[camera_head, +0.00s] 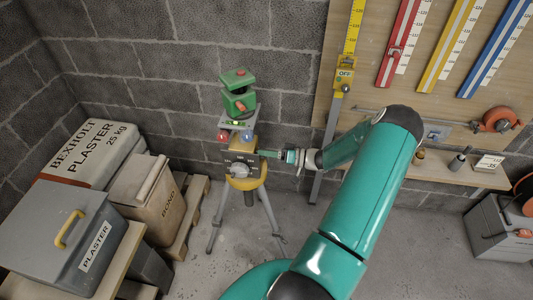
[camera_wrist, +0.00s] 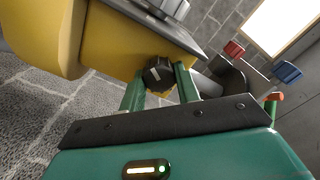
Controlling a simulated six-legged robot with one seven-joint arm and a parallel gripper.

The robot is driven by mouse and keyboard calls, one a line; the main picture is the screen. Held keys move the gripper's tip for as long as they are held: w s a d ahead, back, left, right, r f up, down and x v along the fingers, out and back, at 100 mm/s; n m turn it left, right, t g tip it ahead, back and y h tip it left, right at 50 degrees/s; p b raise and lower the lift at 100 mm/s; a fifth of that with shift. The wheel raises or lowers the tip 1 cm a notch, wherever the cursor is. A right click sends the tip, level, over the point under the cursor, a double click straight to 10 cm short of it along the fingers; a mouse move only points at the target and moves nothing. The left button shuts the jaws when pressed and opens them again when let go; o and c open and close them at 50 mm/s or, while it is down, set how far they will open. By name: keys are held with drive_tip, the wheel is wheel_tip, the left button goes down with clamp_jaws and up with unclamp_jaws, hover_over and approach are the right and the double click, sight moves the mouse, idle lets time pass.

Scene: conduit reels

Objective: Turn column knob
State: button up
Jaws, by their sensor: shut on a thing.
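A yellow tripod column (camera_head: 248,181) stands on grey legs near the back wall, with a green device (camera_head: 238,97) on top. A grey dial (camera_head: 240,171) is on its front. My gripper (camera_head: 268,153) reaches the column's right side from the right. In the wrist view, the column's yellow body (camera_wrist: 112,45) fills the upper left. A dark, faceted knob (camera_wrist: 158,74) with a pale mark sits on it, and my gripper's green fingers (camera_wrist: 160,84) are shut on this knob. The knob is hidden in the head view.
A board with coloured rulers (camera_head: 400,55) hangs at the right above a wooden shelf (camera_head: 440,168). A grey case (camera_head: 497,230) stands at the lower right. The floor (camera_head: 240,255) before the tripod is clear.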

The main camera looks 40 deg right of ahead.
drive_tip(key=shift+n, duration=0.5)
drive_tip(key=o, duration=0.7)
drive_tip(key=shift+d, duration=0.1)
drive_tip(key=v, duration=1.3)
drive_tip(key=shift+s+d, duration=0.15)
drive_tip(key=shift+s, duration=0.15)
